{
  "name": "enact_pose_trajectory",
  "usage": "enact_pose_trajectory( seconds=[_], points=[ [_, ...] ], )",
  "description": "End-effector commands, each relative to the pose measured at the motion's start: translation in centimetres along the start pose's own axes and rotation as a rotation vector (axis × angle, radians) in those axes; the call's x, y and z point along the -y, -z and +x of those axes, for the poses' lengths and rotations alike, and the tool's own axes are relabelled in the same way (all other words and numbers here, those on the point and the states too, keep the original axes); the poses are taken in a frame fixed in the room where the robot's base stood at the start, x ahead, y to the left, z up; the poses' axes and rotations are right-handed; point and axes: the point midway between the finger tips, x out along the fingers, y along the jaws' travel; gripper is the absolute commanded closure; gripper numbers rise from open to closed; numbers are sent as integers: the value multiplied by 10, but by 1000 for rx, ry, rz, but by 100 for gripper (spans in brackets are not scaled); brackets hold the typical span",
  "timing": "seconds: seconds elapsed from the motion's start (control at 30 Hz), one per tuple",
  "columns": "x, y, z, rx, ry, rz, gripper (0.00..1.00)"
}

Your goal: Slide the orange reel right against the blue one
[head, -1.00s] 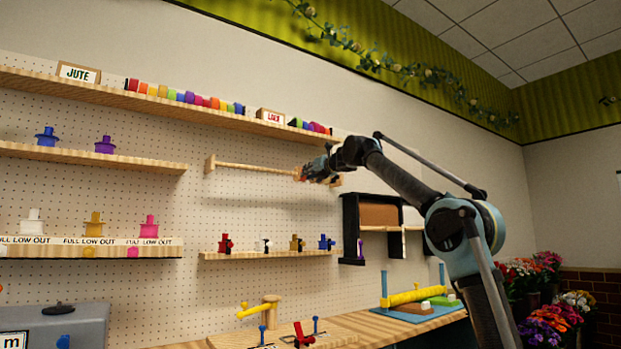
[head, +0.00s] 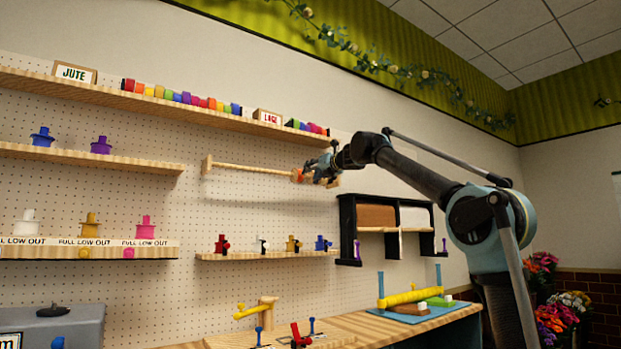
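An orange reel (head: 298,175) shows near the right end of a wooden rod (head: 250,168) on the pegboard. My gripper (head: 312,173) is at that end, just right of the orange reel and partly overlapping it in the picture. The fingers are small and dark here, so I cannot tell whether they are open or shut, or whether they touch the reel. I cannot make out a blue reel on the rod; my gripper hides part of its right end. A blue spool (head: 42,137) stands on the left shelf, away from the rod.
A long shelf (head: 150,104) with coloured rolls runs above the rod. A small shelf (head: 265,256) with several fittings lies below. A dark cubby unit (head: 347,225) hangs at lower right. The bare pegboard around the rod's left part is free.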

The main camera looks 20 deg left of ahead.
Motion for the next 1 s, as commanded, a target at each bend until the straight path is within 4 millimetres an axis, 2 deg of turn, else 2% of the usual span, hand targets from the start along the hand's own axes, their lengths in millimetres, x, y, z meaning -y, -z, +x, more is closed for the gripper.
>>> enact_pose_trajectory(
  seconds=[0.2, 0.43, 0.6, 0.9, 0.93, 1.0],
  points=[
    [1, 0, -31, 0, 0, 0, 62],
    [3, 0, -56, 0, 3, 0, 62],
    [3, 0, -64, 0, 3, 0, 62],
    [3, 0, -66, 0, 2, 0, 62],
    [3, 0, -66, 0, 2, 0, 64],
    [4, 0, -67, 2, 6, 5, 80]
  ],
)
